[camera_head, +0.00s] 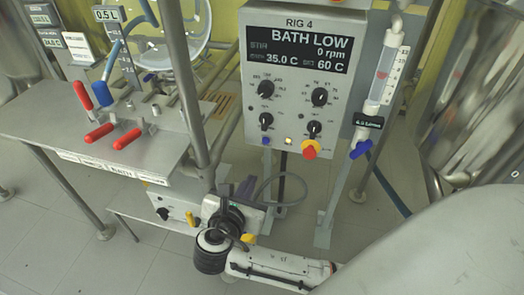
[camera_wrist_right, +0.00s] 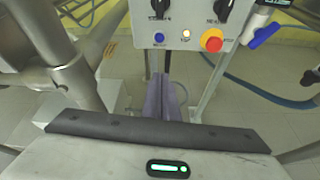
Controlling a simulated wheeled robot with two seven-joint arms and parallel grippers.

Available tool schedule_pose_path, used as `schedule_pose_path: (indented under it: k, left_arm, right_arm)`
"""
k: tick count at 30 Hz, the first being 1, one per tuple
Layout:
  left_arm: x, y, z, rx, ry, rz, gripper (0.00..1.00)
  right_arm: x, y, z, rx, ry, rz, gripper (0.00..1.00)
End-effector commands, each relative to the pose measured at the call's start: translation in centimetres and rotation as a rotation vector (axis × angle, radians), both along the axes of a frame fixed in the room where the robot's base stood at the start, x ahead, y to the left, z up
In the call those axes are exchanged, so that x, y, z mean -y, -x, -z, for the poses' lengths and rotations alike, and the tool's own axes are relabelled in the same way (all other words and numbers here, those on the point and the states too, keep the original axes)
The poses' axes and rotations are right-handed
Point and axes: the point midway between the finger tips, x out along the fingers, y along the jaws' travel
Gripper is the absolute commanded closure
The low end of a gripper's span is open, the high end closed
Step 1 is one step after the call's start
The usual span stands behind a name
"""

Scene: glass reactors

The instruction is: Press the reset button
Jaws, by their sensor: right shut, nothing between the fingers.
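The control panel (camera_head: 302,75) labelled RIG 4 shows BATH LOW, 0 rpm, 35.0 C and SET 60 C. Along its lower edge are a blue button (camera_head: 266,140), a lit pale button (camera_head: 289,141) and a red mushroom button on yellow (camera_head: 310,149). The same three show in the right wrist view: blue (camera_wrist_right: 158,38), lit (camera_wrist_right: 186,34), red (camera_wrist_right: 212,40). Their small labels are unreadable, so I cannot tell which is reset. My right gripper (camera_wrist_right: 166,79) has its purple fingers together and empty. It is below the panel, apart from the buttons. My left gripper is out of view.
A steel bench (camera_head: 95,140) with red-handled valves stands at left, with a steel post (camera_head: 185,80) at its edge. A lower box with knobs (camera_head: 175,207) is near my right wrist.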

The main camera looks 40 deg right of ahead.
Motion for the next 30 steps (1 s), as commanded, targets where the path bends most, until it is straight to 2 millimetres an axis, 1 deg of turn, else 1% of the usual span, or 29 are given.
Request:
schedule_pose_path:
  k: [1,2,5,14,17,20,30]
  left_arm:
    - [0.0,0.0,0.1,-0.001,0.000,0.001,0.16]
    - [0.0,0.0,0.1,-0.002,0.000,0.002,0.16]
    - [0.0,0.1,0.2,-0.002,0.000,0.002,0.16]
    - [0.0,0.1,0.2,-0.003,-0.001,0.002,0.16]
    - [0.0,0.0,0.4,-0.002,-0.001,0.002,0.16]
    - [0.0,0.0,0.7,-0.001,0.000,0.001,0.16]
    - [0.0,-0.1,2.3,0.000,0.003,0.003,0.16]
  right_arm:
    - [0.1,-0.6,-0.8,-0.009,0.066,-0.012,1.00]
    - [0.2,-0.8,-1.2,-0.014,0.093,-0.017,1.00]
    - [0.2,-1.0,-1.8,-0.025,0.141,-0.025,1.00]
    - [0.3,-1.0,-1.8,-0.026,0.141,-0.026,1.00]
    - [0.7,-1.3,-1.6,-0.027,0.141,-0.025,1.00]
    - [1.6,-2.1,-1.2,-0.025,0.142,-0.023,1.00]
    - [6.7,-6.5,1.1,-0.026,0.141,-0.023,1.00]
